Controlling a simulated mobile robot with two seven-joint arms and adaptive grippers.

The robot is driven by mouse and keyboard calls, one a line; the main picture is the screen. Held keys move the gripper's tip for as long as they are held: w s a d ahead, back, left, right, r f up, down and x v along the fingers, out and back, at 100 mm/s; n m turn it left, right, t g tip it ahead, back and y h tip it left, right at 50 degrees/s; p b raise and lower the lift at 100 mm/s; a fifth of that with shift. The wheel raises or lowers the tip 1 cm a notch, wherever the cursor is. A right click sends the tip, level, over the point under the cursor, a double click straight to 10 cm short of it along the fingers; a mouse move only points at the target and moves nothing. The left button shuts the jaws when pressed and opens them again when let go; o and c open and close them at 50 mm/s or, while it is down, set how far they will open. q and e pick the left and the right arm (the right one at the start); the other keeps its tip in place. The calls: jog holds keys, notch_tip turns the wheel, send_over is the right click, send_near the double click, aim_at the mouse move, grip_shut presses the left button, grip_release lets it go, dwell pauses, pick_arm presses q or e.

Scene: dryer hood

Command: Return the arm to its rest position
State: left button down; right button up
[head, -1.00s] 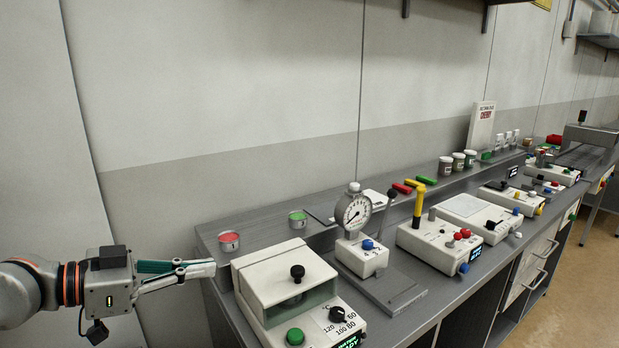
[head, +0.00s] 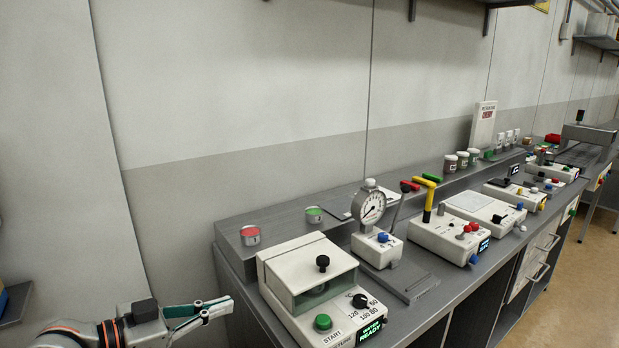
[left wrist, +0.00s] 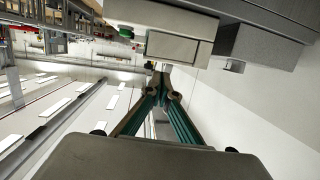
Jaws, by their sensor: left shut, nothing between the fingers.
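My left gripper (head: 212,308) is shut and empty at the lower left of the head view. It is left of the bench's near end and apart from it. In the left wrist view its two fingers (left wrist: 162,84) meet at the tips with nothing between them. The dryer (head: 318,275), a white box with a clear hood and a black knob (head: 323,262), stands at the near end of the bench, right of the gripper. The hood looks closed and the dryer's green display reads READY. My right gripper is in neither view.
A dial gauge (head: 371,206) and several instruments line the grey bench (head: 425,268) to the right.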

pick_arm(q)
notch_tip(320, 180, down, 12)
jog(key=s+f+n+t+y, duration=0.1)
jog(key=s+n+t+y, duration=0.1)
jog(key=s+a+f+n+y, duration=0.1)
jog(key=s+f+n+y, duration=0.1)
jog(key=s+f, duration=0.6)
jog(key=s+a+f+n+g+y, duration=0.1)
jog(key=s+a+f+y, duration=0.1)
jog(key=s+f+y, duration=0.3)
jog(key=s+f, duration=0.4)
jog(key=f, duration=0.5)
jog(key=shift+f+n, duration=0.15)
jog(key=shift+n, duration=0.25)
